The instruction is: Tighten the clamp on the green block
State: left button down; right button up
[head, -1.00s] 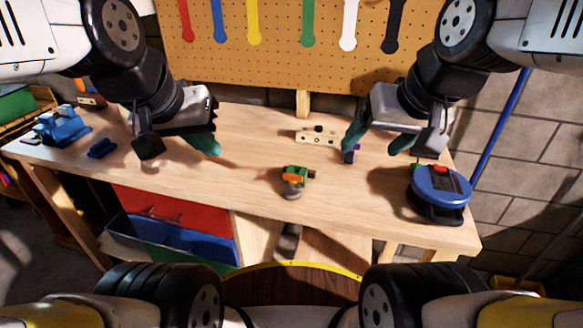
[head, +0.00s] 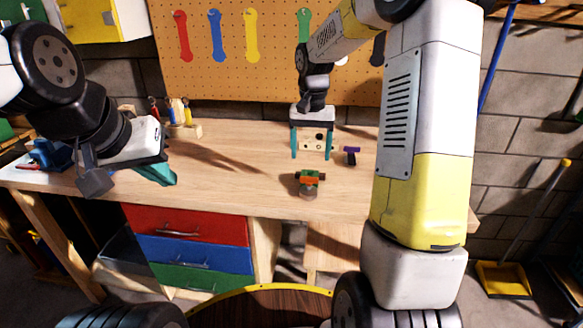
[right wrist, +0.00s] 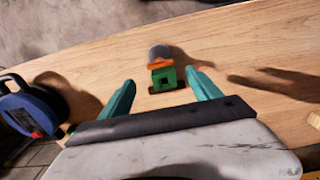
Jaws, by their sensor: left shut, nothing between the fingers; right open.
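The green block (head: 313,173) sits on the workbench with the orange clamp (head: 309,180) across it and a grey round knob (head: 308,193) on the near side. In the right wrist view the green block (right wrist: 165,79) and orange clamp (right wrist: 160,65) lie ahead, in line with the gap between my fingers. My right gripper (head: 311,157) is open, with its teal fingers pointing down behind the block, apart from it. My left gripper (head: 168,180) is shut and empty over the bench's left part, well away from the clamp.
A beige block with holes (head: 314,138) shows between my right fingers in the head view. A purple-handled tool (head: 351,155) lies to its right. A blue round reel (right wrist: 40,108) shows in the right wrist view. Bench (head: 235,165) left of the clamp is clear.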

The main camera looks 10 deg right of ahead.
aim_at(309, 177)
notch_tip(309, 177, down, 8)
jog(key=shift+r, duration=0.1)
dwell(0.4)
jog(key=shift+c, duration=0.2)
jog(key=c, duration=1.3)
jog(key=shift+c, duration=0.2)
